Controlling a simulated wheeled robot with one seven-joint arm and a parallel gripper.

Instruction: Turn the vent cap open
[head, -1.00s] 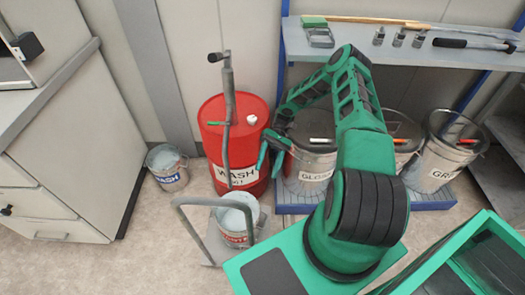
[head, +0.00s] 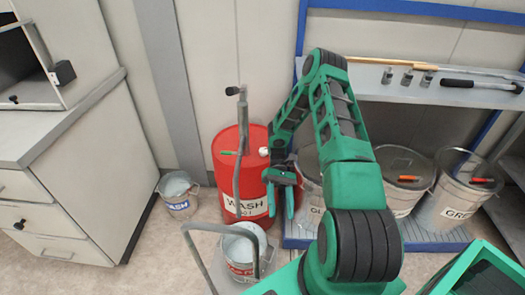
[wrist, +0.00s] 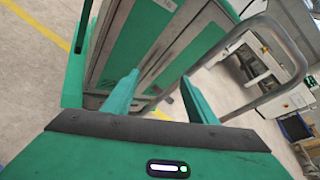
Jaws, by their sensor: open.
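A red drum (head: 229,180) labelled WASH stands against the wall, left of the shelf rack. A small white cap (head: 264,151), which looks like the vent cap, sits on the right side of its top. A green-handled item (head: 229,153) lies on the left side of the top. My gripper (head: 281,207) hangs with its fingers pointing down near the drum's right side, below the level of the cap and apart from it. In the wrist view my gripper (wrist: 160,97) is open with nothing between the fingers; the cap is not in that view.
A hand pump or pipe (head: 241,130) rises at the drum's front. A trolley handle (head: 205,238) and a bucket (head: 240,252) stand in front. A WASH bucket (head: 179,197) is at left. Lidded pails (head: 402,180) line the right, below a shelf (head: 385,91) with tools.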

